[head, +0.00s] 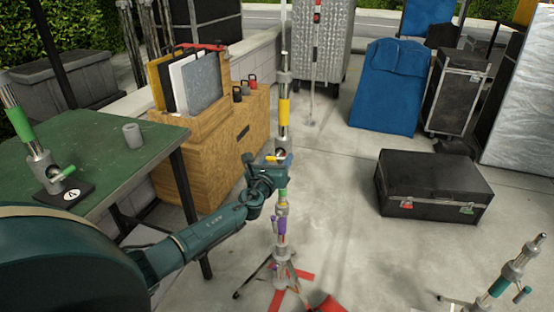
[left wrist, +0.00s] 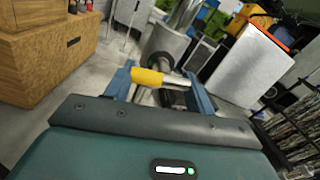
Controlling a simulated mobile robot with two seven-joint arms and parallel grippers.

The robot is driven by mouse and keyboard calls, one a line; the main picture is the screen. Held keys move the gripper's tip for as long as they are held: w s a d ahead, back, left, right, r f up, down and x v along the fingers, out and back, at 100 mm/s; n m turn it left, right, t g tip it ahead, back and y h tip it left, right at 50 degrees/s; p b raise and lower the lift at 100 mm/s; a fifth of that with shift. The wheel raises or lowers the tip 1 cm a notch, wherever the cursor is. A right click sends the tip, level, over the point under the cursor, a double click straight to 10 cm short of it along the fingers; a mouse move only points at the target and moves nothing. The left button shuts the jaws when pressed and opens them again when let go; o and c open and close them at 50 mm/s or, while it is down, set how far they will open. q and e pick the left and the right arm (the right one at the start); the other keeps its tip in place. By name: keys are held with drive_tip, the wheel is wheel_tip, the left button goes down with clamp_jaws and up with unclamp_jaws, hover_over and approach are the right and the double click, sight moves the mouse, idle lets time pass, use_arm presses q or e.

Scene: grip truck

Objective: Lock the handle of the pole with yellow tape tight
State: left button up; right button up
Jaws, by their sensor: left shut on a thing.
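The pole with yellow tape (head: 283,112) stands upright in the middle of the head view, above a floor stand. Its yellow-tipped handle (head: 270,158) sticks out from a metal collar just below the tape. My left gripper (head: 277,166) is at that collar, coming from the left. In the left wrist view the yellow handle (left wrist: 147,76) lies between the two blue fingers of my left gripper (left wrist: 162,84), which is shut on it. The fingers partly hide the collar and the handle's shaft. How tight the handle is cannot be seen. My right gripper is not in view.
Lower on the same stand is a purple handle (head: 279,226). A green table (head: 110,150) with a green-taped clamp post (head: 35,150) stands left. A wooden crate (head: 225,130) is behind the pole. A black case (head: 430,180) and another green-taped pole (head: 505,280) are right.

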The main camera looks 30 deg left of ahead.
use_arm(q)
drive_tip(key=shift+r+m, duration=0.1)
drive_tip(key=shift+m, duration=0.2)
drive_tip(key=o, duration=1)
drive_tip(key=p+v, duration=0.2)
drive_tip(key=v, duration=1.1)
drive_tip(key=shift+s+a, duration=0.1)
drive_tip(key=shift+s, duration=0.05)
